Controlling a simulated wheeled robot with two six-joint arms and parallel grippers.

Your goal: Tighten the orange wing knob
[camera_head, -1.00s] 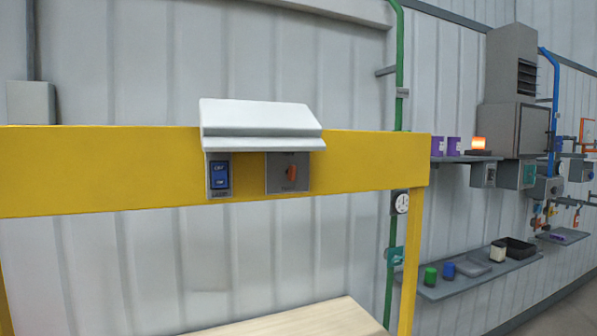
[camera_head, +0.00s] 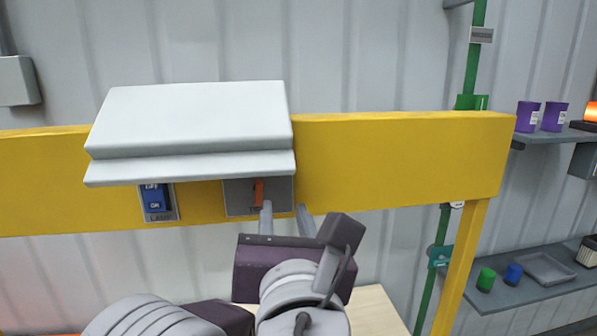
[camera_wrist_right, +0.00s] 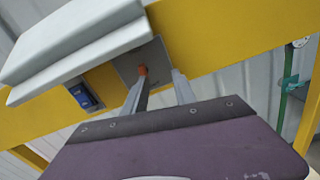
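The orange wing knob (camera_head: 259,192) sits on a grey plate on the yellow beam, under a white hood. It also shows in the right wrist view (camera_wrist_right: 142,70), just beyond my fingertips. My right gripper (camera_head: 285,208) is open, its two fingers spread apart and pointing up at the plate. In the head view the left finger overlaps the lower part of the knob and the other finger is to its right. I cannot tell whether a finger touches the knob. My left gripper is not in view.
The white hood (camera_head: 190,125) juts out just above the knob. A blue lamp switch (camera_head: 156,198) is left of it on the yellow beam (camera_head: 400,155). A green pipe (camera_head: 472,75) and shelves with purple cups (camera_head: 527,117) stand to the right. A pale wooden surface (camera_head: 375,308) lies below.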

